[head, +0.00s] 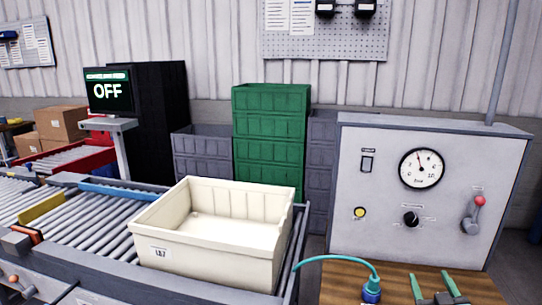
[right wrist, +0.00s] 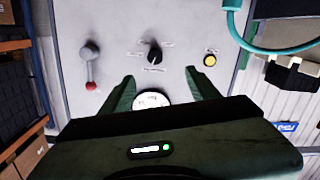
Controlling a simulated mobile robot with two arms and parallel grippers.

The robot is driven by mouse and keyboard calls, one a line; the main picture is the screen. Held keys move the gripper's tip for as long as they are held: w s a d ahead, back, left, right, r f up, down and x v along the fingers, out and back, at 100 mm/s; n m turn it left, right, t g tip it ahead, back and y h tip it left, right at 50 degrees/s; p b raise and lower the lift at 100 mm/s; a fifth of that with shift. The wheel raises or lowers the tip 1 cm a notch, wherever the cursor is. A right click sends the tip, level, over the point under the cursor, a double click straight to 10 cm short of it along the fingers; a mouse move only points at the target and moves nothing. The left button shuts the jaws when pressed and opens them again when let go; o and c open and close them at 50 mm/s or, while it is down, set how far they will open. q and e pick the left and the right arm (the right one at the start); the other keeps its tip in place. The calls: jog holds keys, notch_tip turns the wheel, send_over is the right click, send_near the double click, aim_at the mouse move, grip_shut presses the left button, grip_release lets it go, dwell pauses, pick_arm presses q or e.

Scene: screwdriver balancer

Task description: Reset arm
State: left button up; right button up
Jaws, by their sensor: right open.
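My right gripper (head: 435,276) is at the bottom right of the head view, over a wooden bench top (head: 395,282). Its two green fingers are apart with nothing between them. In the right wrist view the open gripper (right wrist: 160,74) points toward the control panel (right wrist: 118,30), and the round gauge (right wrist: 152,98) shows partly between its fingers. My left gripper is not in view. A blue tool (head: 371,291) with a teal hose (head: 345,257) is on the bench left of my right gripper, apart from it.
The panel (head: 350,215) behind the bench carries a gauge (head: 421,168), yellow button (head: 360,212), black knob (head: 411,218) and red-tipped lever (head: 472,215). An empty cream bin (head: 175,250) sits on the roller conveyor (head: 85,222). A screen (head: 108,92) reads OFF. Green crates (head: 268,125) stand behind.

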jog(key=s+a+f+n+g+y, duration=0.1)
jog(key=s+a+f+g+y, duration=0.2)
jog(key=s+a+f+g, duration=0.7)
jog(key=s+a+f+g+y, duration=0.1)
jog(key=s+a+f+g, duration=0.3)
jog(key=s, duration=0.8)
jog(key=s+a+f+t, duration=0.15)
jog(key=s+a, duration=0.35)
jog(key=s, duration=0.6)
notch_tip(320, 180, down, 28)
jog(key=s+g, duration=0.2)
jog(key=s, duration=0.1)
jog(key=s+d+f+n+g, duration=0.1)
jog(key=s+d+f, duration=0.1)
jog(key=s+f, duration=1.3)
jog(key=shift+s+d+f, duration=0.2)
jog(key=shift+s+d, duration=0.15)
jog(key=shift+s, duration=0.15)
jog(key=shift+g, duration=0.25)
dwell(1.0)
